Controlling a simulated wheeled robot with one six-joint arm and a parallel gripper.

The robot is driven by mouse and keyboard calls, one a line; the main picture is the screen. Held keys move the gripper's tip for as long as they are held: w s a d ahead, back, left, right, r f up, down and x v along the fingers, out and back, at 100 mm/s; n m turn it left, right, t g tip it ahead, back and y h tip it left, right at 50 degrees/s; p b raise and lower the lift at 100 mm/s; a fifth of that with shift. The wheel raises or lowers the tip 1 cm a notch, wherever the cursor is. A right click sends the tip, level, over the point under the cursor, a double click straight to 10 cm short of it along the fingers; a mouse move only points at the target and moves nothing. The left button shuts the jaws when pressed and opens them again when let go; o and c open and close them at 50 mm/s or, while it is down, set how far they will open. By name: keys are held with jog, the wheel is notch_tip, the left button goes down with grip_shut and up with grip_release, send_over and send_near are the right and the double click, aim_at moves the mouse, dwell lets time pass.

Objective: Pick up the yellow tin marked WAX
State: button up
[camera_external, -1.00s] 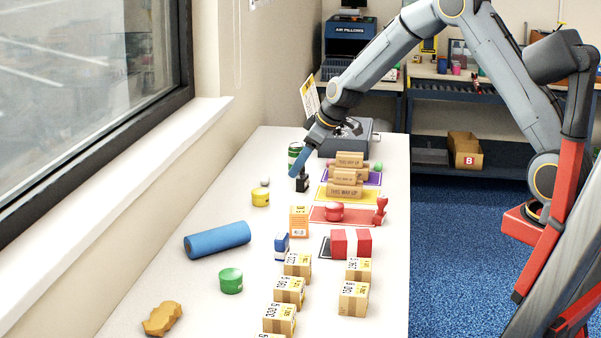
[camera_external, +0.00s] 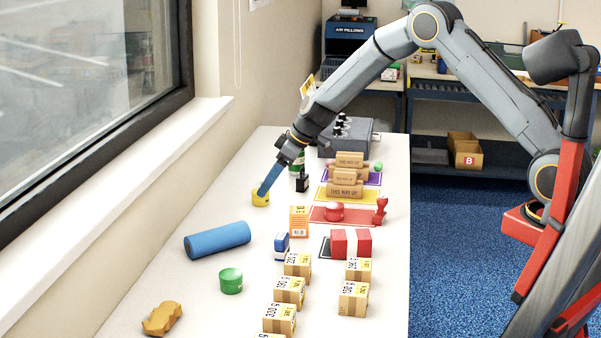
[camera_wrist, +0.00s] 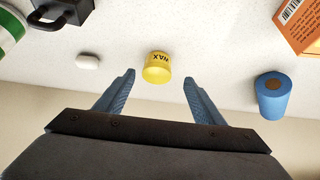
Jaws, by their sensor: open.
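The yellow tin (camera_external: 258,199) stands on the white table near the window side. In the wrist view my gripper (camera_wrist: 159,77) is open, with one blue finger on each side and nothing held. I cannot tell whether a finger touches the tin.
A small white piece (camera_wrist: 87,61) lies beside the tin. A blue roll (camera_external: 217,240) lies nearer the camera. An orange box (camera_external: 299,221) stands to the right.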

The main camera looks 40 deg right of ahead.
jog(key=shift+w+p+x, duration=0.15)
jog(key=shift+p+x, duration=0.4)
jog(key=shift+x, duration=0.65)
jog(key=shift+w+p+x, duration=0.15)
jog(key=shift+p+x, duration=0.35)
jog(key=shift+x, duration=0.7)
jog(key=shift+d, duration=0.1)
jog(key=c, duration=1.2)
jog(key=shift+r, duration=0.1)
